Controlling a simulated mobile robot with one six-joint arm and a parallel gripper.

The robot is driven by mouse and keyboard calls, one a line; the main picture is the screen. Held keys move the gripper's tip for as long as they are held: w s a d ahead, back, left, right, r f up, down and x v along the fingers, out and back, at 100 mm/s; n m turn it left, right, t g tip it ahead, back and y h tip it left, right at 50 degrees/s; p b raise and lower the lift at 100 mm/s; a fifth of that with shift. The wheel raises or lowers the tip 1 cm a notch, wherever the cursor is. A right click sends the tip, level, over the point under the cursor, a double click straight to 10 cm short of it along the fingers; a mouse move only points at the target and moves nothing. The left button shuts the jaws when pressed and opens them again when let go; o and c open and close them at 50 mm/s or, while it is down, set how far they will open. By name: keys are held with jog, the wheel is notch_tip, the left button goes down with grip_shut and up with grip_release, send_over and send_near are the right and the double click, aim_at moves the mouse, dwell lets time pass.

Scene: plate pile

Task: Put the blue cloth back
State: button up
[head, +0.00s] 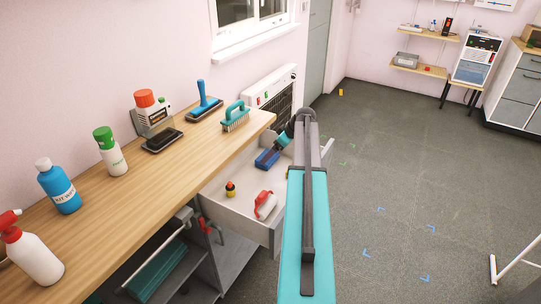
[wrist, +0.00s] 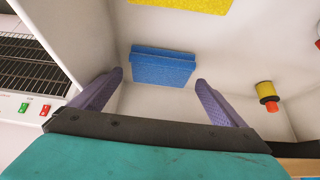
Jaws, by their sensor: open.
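A flat blue cloth (head: 267,159), folded into a block shape, lies inside an open pale drawer (head: 240,216) under the wooden counter. In the wrist view the blue cloth (wrist: 163,68) lies just ahead of my gripper, roughly between the lines of its two fingers. My gripper (head: 279,146) is over the drawer's far part, close to the cloth. In the wrist view my gripper (wrist: 158,82) has its purple fingers wide apart with nothing between them. Whether a finger touches the cloth cannot be told.
A small yellow-and-red item (head: 230,188) and a red-and-white item (head: 265,206) lie in the drawer. A yellow piece (wrist: 180,4) lies beyond the cloth. Bottles (head: 60,190) and brushes (head: 236,116) stand on the counter (head: 140,190). A heater (head: 272,90) is behind the drawer. Floor right is mostly clear.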

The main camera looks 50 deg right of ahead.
jog(key=v, duration=0.9)
jog(key=shift+b, duration=0.4)
jog(key=shift+w, duration=0.1)
